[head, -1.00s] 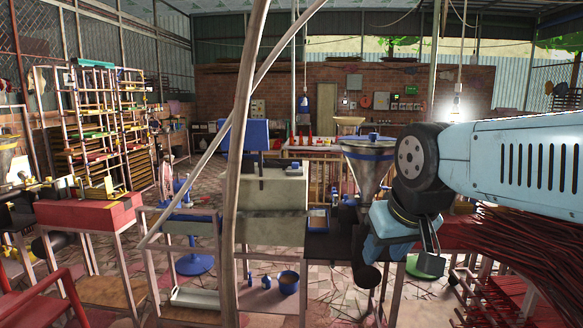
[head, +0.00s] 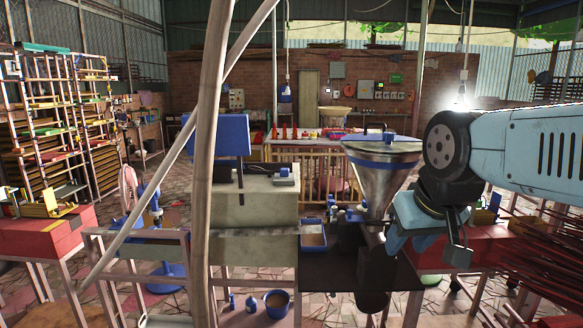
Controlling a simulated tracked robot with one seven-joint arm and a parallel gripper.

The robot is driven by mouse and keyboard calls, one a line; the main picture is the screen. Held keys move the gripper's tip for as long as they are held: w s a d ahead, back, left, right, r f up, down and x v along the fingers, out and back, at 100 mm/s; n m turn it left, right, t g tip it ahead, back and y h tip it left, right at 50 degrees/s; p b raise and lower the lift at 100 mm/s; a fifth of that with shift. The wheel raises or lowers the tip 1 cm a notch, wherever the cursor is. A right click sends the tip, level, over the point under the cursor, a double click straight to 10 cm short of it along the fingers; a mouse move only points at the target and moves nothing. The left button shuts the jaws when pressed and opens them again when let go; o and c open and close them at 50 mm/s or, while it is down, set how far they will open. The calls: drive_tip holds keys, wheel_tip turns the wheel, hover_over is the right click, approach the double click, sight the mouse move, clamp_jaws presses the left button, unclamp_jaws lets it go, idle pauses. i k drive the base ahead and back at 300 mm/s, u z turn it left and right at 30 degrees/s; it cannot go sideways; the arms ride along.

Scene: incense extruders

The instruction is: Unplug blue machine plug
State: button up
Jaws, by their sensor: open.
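The machine in front of me has a blue panel (head: 232,136) on top of a pale grey box (head: 250,205). A steel hopper (head: 385,185) with a blue rim stands at its right end. I cannot pick out a plug or its cord in this view. My gripper (head: 457,250) hangs at the right, empty, with its fingers pointing down. It appears to the right of the hopper, with no visible contact.
A pale slanted pole (head: 208,180) crosses the view close to me. Electrical boxes (head: 367,90) hang on the brick back wall. A red bench (head: 45,228) stands at left. Dark red incense sticks (head: 545,270) lie at right. A blue bucket (head: 277,302) sits low in front.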

sight(284, 172)
drive_tip(key=u, duration=0.1)
drive_tip(key=i, duration=1.25)
drive_tip(key=u, duration=0.3)
